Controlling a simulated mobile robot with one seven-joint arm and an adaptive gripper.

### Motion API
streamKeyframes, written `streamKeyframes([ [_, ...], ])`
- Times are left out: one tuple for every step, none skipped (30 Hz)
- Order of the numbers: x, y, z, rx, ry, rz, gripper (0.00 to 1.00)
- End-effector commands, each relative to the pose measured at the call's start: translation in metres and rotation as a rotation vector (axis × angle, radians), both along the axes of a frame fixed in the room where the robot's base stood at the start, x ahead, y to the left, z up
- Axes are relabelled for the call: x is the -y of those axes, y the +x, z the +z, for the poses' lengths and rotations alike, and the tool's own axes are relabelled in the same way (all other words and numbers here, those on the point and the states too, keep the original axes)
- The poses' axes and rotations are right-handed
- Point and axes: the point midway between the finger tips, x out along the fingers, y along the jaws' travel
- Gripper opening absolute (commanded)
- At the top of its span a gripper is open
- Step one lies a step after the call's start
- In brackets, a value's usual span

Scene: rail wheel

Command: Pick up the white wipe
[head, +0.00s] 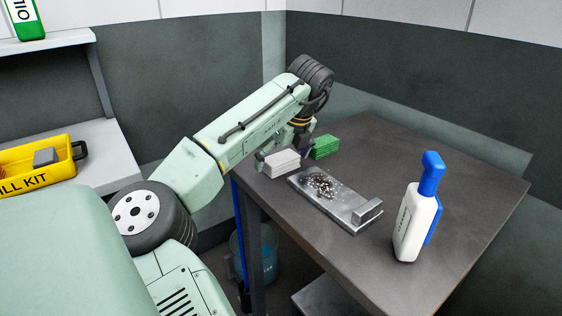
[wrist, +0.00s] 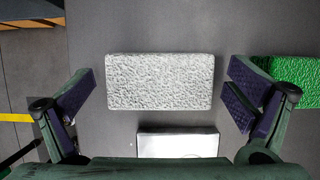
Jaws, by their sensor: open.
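The white wipe (head: 281,162) is a pale, textured block lying on the dark table near its left edge. In the wrist view the white wipe (wrist: 160,81) lies flat between and just ahead of the two fingers. My gripper (wrist: 158,105) is open and empty, with one finger to each side of the wipe and a gap on both sides. In the head view my gripper (head: 300,150) hangs over the table by the wipe and is partly hidden by my arm.
A green pad (head: 326,147) lies right of the wipe. A metal plate (head: 335,200) with dark specks lies in front. A white and blue bottle (head: 418,210) stands at the right. The dark table (head: 455,185) is clear at the back right. A yellow box (head: 38,165) sits far left.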

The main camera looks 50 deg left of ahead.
Motion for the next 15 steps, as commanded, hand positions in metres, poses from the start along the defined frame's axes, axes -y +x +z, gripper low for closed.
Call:
streamKeyframes([
  [0.0, 0.0, -0.0001, 0.0, 0.0, 0.0, 0.98],
  [0.0, -0.0001, 0.0, 0.0, 0.0, 0.0, 0.98],
  [0.0, -0.0001, 0.0, 0.0, 0.0, 0.0, 0.97],
  [0.0, 0.0, 0.0001, 0.0, 0.0, 0.0, 0.95],
  [0.0, 0.0, 0.0001, 0.0, 0.0, 0.0, 0.93],
  [-0.0001, 0.0, 0.0001, 0.0, 0.0, 0.001, 0.9],
  [0.0, -0.0001, 0.0002, 0.0, 0.0, 0.001, 0.88],
  [0.0, 0.0, 0.0002, 0.0, 0.0, 0.001, 0.86],
  [0.0, -0.0001, 0.0002, 0.0, 0.0, 0.001, 0.84],
  [0.0, 0.0, 0.0003, 0.0, 0.0, 0.001, 0.82],
  [0.0, 0.0, 0.0003, 0.0, 0.0, 0.001, 0.8],
  [0.0, -0.0001, 0.0003, 0.0, 0.0, 0.001, 0.77],
  [0.0, 0.0, 0.0003, 0.0, 0.0, 0.001, 0.75],
  [0.0, 0.0, 0.0003, 0.0, 0.0, 0.001, 0.73],
  [0.0, 0.0, 0.0003, 0.0, 0.0, 0.001, 0.7],
])
